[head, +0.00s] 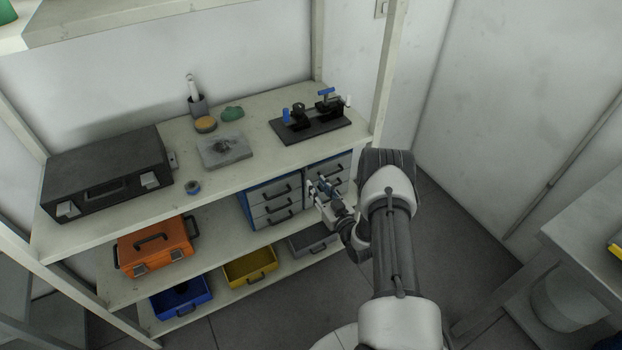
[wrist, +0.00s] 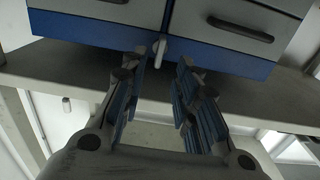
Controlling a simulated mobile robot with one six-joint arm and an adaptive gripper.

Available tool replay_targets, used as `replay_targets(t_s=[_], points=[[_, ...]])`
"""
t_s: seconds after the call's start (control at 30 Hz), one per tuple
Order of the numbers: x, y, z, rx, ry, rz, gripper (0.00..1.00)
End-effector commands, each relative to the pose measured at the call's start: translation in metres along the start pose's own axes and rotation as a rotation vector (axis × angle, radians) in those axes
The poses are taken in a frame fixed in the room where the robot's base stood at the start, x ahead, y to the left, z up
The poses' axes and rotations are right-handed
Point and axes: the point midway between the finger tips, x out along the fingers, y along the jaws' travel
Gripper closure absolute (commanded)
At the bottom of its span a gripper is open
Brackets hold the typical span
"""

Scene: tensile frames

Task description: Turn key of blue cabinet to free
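The blue cabinet (head: 244,209) with grey drawers stands on the middle shelf, and my gripper (head: 321,190) is in front of its right part. In the wrist view the cabinet's blue lower frame (wrist: 220,60) spans the top. A small pale key (wrist: 160,50) hangs on the blue upright between the two drawer columns, low on the front. My gripper (wrist: 166,64) is open, its blue-padded fingers apart and empty. The key shows between the fingertips, nearer the left one; I cannot tell whether they touch. The key is too small to make out in the head view.
The shelf board (wrist: 60,75) runs just below the cabinet. An orange case (head: 155,247) stands left of the cabinet. Blue, yellow (head: 250,267) and grey bins sit on the shelf below. A black case (head: 105,172) and a clamp fixture (head: 312,124) are on top.

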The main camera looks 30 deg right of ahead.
Motion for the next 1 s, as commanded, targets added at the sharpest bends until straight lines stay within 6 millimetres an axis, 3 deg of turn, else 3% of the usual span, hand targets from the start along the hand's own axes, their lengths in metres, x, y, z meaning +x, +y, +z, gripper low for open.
replay_targets(t_s=[0.1,0.3,1.0], points=[[-0.024,0.001,0.001,0.002,-0.003,0.002,0.72],[-0.046,0.001,0.0,0.001,0.0,0.001,0.72],[-0.05,0.0,0.0,0.0,0.0,0.0,0.72]])
